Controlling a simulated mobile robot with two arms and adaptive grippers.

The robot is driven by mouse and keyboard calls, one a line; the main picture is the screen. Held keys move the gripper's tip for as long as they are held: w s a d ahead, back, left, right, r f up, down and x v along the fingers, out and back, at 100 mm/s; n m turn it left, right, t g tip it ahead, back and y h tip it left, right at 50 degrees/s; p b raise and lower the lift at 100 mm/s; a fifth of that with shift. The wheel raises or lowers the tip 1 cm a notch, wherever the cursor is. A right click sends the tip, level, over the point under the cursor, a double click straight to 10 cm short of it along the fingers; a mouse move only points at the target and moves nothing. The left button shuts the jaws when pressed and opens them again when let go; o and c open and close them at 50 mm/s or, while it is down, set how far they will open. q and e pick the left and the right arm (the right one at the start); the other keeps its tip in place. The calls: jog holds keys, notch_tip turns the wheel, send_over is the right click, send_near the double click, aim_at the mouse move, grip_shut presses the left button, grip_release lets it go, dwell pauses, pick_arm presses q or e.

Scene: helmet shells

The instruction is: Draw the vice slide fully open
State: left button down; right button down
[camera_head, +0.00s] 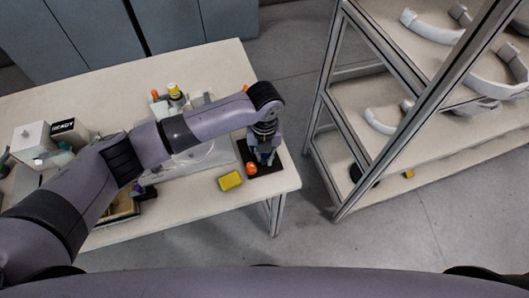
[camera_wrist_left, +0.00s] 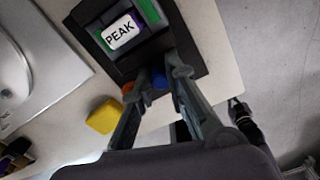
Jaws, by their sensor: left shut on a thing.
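The vice (camera_head: 262,169) is a dark block at the right end of the table. In the left wrist view its dark body (camera_wrist_left: 200,62) has green jaw faces (camera_wrist_left: 149,12), with a white block labelled PEAK (camera_wrist_left: 121,32) between them. A small blue part (camera_wrist_left: 159,81) and an orange knob (camera_wrist_left: 128,87) show at its near side; the orange knob also shows in the head view (camera_head: 251,169). My left gripper (camera_head: 265,153) is over the vice, its fingers (camera_wrist_left: 158,79) closed around the blue part. The fingers partly hide the contact. My right gripper is not in view.
A yellow block (camera_head: 230,181) lies on the table (camera_head: 215,201) left of the vice. A pale tray (camera_wrist_left: 27,62) lies beyond it. A shelf rack (camera_head: 357,150) with pale curved shells stands to the right, across a floor gap. The table's edge is close to the vice.

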pick_arm(q)
jog(key=shift+s+d+r+p, duration=0.2)
jog(key=shift+s+p, duration=0.45)
jog(key=shift+p, duration=0.1)
jog(key=shift+s+d, duration=0.15)
jog(key=shift+s, duration=0.2)
jog(key=shift+f, duration=0.2)
jog(key=c, duration=1.8)
grip_release()
jog(key=shift+s, duration=0.1)
jog(key=shift+c, duration=0.2)
jog(key=shift+r, duration=0.2)
notch_tip(320, 180, up, 12)
jog(key=shift+f, duration=0.15)
